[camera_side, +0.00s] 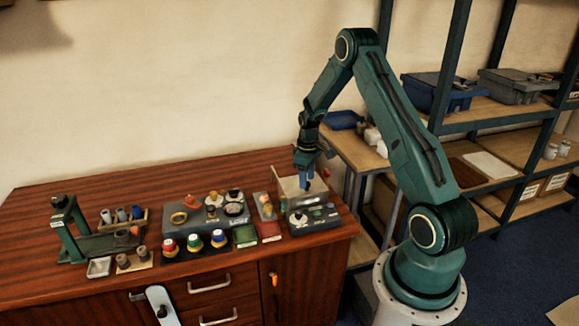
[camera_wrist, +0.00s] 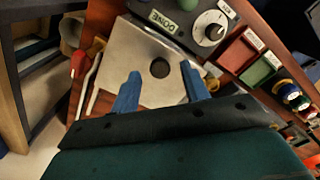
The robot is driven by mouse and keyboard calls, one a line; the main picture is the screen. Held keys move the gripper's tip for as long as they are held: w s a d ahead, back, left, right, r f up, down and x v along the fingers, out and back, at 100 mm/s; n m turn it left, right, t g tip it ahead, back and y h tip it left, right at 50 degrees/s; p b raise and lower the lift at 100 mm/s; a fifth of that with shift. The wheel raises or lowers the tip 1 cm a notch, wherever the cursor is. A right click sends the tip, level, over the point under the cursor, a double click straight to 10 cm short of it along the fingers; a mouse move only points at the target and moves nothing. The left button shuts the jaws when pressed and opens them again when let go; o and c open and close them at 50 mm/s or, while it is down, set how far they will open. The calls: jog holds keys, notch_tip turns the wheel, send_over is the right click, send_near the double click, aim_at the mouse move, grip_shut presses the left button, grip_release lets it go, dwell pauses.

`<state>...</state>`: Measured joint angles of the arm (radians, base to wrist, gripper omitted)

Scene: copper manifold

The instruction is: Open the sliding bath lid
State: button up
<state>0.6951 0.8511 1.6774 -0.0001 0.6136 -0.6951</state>
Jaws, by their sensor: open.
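The bath (camera_side: 289,193) is a pale metal box near the right end of the wooden bench, behind a dark control box. In the wrist view its lid (camera_wrist: 133,48) is a flat, light grey plate with a dark round spot (camera_wrist: 160,67) near the middle; I cannot tell whether the spot is a knob or a hole. My gripper (camera_side: 308,183) is over the bath, pointing down. Whether the fingertips touch the lid is unclear.
The control box (camera_side: 313,219) with a dial stands directly in front of the bath. Green (camera_side: 245,236) and red (camera_side: 269,231) pads and several coloured-cap jars (camera_side: 194,243) lie to the left. A red-handled tool (camera_wrist: 79,65) lies beside the lid. Shelving (camera_side: 480,120) stands at right.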

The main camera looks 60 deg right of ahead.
jog(key=shift+f, duration=0.65)
jog(key=shift+c, duration=0.3)
grip_shut()
jog(key=w+d, duration=0.7)
dwell(0.4)
jog(key=shift+o, duration=0.3)
grip_release()
jog(key=shift+r, duration=0.1)
notch_tip(320, 180, up, 14)
dwell(0.4)
